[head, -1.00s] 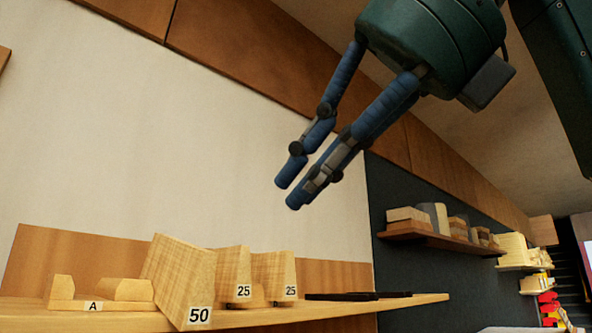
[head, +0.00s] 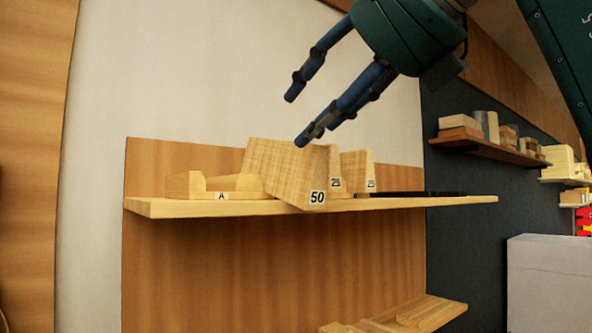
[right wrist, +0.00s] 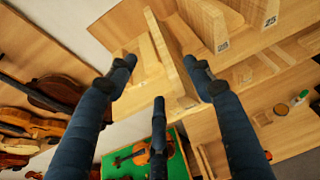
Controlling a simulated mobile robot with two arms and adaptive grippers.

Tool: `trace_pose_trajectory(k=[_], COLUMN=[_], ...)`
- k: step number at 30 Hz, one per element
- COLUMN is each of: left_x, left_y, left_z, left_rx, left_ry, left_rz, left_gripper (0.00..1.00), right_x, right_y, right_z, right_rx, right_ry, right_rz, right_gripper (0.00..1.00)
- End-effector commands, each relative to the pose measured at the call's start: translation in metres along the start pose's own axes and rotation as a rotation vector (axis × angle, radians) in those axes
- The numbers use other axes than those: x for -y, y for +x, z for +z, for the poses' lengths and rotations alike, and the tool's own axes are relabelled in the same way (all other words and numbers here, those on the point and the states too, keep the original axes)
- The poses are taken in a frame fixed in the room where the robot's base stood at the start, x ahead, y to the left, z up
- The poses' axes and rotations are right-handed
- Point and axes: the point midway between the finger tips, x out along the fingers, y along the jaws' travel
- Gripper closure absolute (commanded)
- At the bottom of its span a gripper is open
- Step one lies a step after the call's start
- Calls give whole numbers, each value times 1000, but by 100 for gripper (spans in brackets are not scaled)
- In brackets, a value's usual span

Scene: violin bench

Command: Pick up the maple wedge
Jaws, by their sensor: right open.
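A large maple wedge (head: 285,170) labelled 50 leans tilted on the upper shelf, its labelled end at the front edge. Two smaller wedges labelled 25 (head: 357,165) stand behind it to the right. My right gripper (head: 298,120) is open and empty, its blue fingers above the 50 wedge and apart from it. In the right wrist view a pale wooden piece, apparently this wedge (right wrist: 172,55), shows beyond and between the open fingers (right wrist: 160,75). My left gripper is not in view.
A notched wooden block labelled A (head: 215,186) sits left of the wedge on the shelf (head: 240,208). Flat dark pieces (head: 410,194) lie to the right. A lower shelf (head: 435,312) holds wooden pieces. The right wrist view shows a violin on a green mat (right wrist: 113,158).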

Motion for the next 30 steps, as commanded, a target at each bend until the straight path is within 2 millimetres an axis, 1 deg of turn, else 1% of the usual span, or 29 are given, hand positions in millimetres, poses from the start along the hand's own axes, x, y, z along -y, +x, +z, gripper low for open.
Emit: trace_pose_trajectory(k=[6,9,14,18,20,21,24,30], left_x=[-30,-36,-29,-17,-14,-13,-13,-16], left_y=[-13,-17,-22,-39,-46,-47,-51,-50], left_z=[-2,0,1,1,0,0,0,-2], left_rx=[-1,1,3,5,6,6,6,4], left_ry=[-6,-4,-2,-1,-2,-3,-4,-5], left_rz=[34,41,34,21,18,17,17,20], left_gripper=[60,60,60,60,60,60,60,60], right_x=[-1,-1,-1,0,0,0,0,0], right_y=[34,46,57,75,84,90,101,106], right_z=[2,2,2,4,4,3,2,0], right_rx=[-3,-2,-1,-5,-4,-4,-3,0], right_ry=[-3,-2,-3,-1,-2,-1,-2,-3], right_rz=[4,3,3,3,4,4,3,3], right_gripper=[48,48,48,48,48,48,48,48])
